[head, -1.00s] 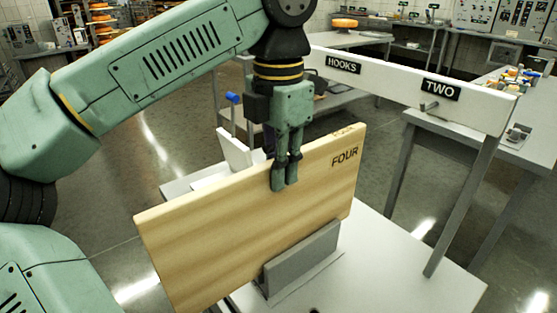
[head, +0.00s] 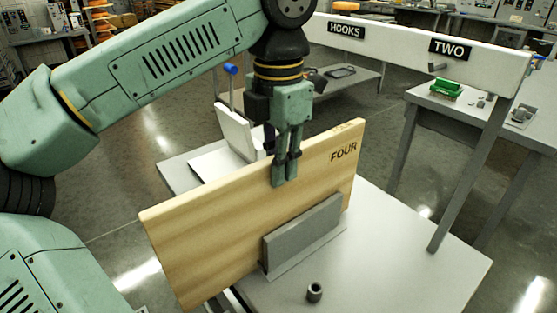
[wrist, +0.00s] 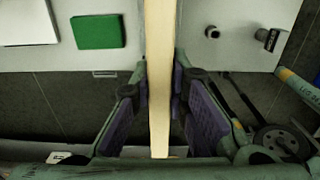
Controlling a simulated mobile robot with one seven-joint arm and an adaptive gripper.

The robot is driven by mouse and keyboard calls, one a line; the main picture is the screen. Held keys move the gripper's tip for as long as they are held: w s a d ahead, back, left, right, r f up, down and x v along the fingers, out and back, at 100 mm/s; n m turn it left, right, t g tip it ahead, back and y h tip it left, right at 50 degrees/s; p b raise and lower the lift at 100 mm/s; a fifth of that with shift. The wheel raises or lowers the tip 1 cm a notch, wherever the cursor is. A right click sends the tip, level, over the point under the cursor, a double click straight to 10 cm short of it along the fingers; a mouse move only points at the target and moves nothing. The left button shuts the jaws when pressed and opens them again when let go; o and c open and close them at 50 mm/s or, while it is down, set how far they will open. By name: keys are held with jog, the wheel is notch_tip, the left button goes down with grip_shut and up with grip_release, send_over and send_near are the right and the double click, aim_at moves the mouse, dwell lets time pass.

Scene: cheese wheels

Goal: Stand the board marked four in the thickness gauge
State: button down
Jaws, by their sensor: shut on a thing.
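The pale wooden board marked FOUR (head: 235,216) stands on edge, its label at the upper right. My gripper (head: 285,181) is shut on its top edge. In the wrist view the board (wrist: 159,80) runs edge-on between the fingers (wrist: 159,110). A grey upright plate on a flat foot (head: 303,233) stands on the table in front of the board's lower right part. It hides the board's lower edge there, so I cannot tell whether the board rests in a slot. No label shows which fixture is the thickness gauge.
A white upright piece (head: 236,130) with a blue-tipped post (head: 231,69) stands behind the board. A small dark ring (head: 314,292) lies on the light table (head: 400,265). A white rail marked HOOKS and TWO (head: 400,45) crosses behind. A green block (wrist: 98,31) shows in the wrist view.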

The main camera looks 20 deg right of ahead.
jog(key=c, duration=1.5)
grip_release()
